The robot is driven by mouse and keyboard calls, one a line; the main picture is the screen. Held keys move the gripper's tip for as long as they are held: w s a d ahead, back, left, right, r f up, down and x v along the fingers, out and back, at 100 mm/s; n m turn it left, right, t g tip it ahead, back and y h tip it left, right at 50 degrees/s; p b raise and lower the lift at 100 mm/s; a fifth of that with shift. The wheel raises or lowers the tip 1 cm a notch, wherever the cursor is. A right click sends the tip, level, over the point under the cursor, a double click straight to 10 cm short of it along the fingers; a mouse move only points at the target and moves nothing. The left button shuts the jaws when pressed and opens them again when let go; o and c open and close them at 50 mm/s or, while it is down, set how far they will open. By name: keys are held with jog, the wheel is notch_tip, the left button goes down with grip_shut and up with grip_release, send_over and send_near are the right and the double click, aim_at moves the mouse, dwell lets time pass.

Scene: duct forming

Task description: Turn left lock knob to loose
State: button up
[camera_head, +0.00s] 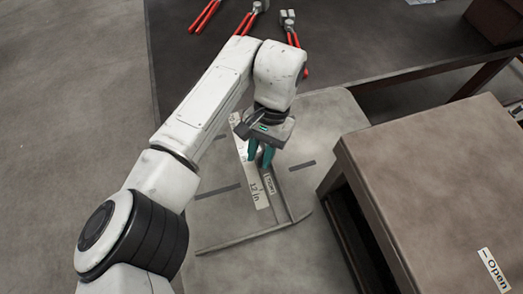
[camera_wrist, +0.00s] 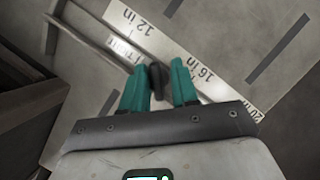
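A dark lock knob (camera_wrist: 157,78) shows between my fingertips in the wrist view. In the head view the knob is hidden behind my gripper (camera_head: 261,157). My gripper (camera_wrist: 160,75) has two teal fingers, spread apart, one on each side of the knob. Whether they touch it is unclear. A white scale strip (camera_wrist: 205,78) marked 12 in and 16 in runs beside the knob, and it also shows in the head view (camera_head: 258,190). A small label (camera_wrist: 122,47) lies near the knob; its word is too blurred to read surely.
A grey flat panel (camera_head: 225,215) with dark slots and a bar lies under my gripper. A brown table (camera_head: 430,170) with an "Open" label (camera_head: 493,270) stands at right. Red-handled tools (camera_head: 205,16) lie on the dark table behind. Floor at left is clear.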

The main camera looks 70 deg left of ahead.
jog(key=shift+w+d, duration=0.2)
jog(key=shift+w, duration=0.1)
dwell(0.4)
